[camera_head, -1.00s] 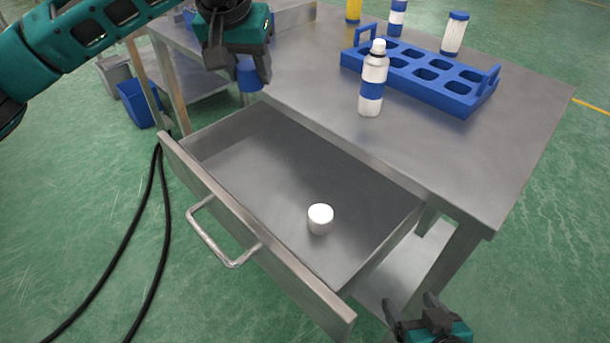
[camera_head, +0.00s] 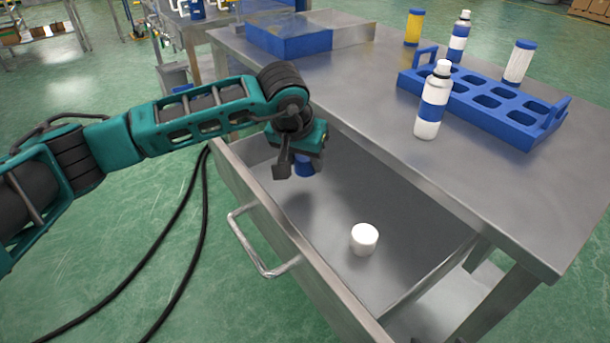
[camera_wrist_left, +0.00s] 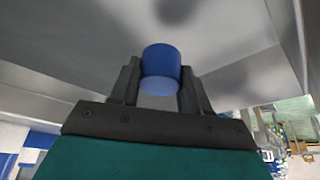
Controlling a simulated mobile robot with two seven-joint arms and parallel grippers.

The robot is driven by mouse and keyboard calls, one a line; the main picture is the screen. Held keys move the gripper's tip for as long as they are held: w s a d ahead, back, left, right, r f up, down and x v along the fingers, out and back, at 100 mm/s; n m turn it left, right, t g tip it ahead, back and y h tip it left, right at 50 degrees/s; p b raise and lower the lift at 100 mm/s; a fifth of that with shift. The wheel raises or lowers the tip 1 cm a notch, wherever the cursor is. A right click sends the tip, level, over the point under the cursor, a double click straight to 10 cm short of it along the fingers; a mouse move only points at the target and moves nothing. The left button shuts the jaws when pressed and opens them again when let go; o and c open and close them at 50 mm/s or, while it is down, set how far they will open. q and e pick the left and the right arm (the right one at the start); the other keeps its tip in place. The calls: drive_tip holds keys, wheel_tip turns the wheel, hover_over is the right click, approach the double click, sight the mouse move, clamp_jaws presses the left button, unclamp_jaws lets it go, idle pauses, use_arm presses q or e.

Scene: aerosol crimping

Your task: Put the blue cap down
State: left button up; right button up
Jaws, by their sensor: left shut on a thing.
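The blue cap (camera_head: 304,165) is between the fingers of my left gripper (camera_head: 297,168), over the far left part of the open drawer (camera_head: 330,187). In the left wrist view the blue cap (camera_wrist_left: 161,66) sits between both fingers of the gripper (camera_wrist_left: 160,85), with the grey drawer metal behind it. The gripper is shut on the cap. Whether the cap touches the drawer floor is hard to tell. A white cap (camera_head: 364,239) stands on the drawer floor, nearer and to the right. My right gripper is not in view.
The steel table (camera_head: 480,190) is behind the drawer. On it are a blue rack (camera_head: 485,97), a white bottle with a blue band (camera_head: 433,102), several other containers and a blue tray (camera_head: 288,36). The drawer's middle floor is clear.

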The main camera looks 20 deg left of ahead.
sight(307, 183)
use_arm(q)
wheel_tip(307, 183, down, 4)
drive_tip(key=shift+f+b, duration=0.2)
drive_tip(key=shift+b, duration=0.15)
drive_tip(key=o, duration=1)
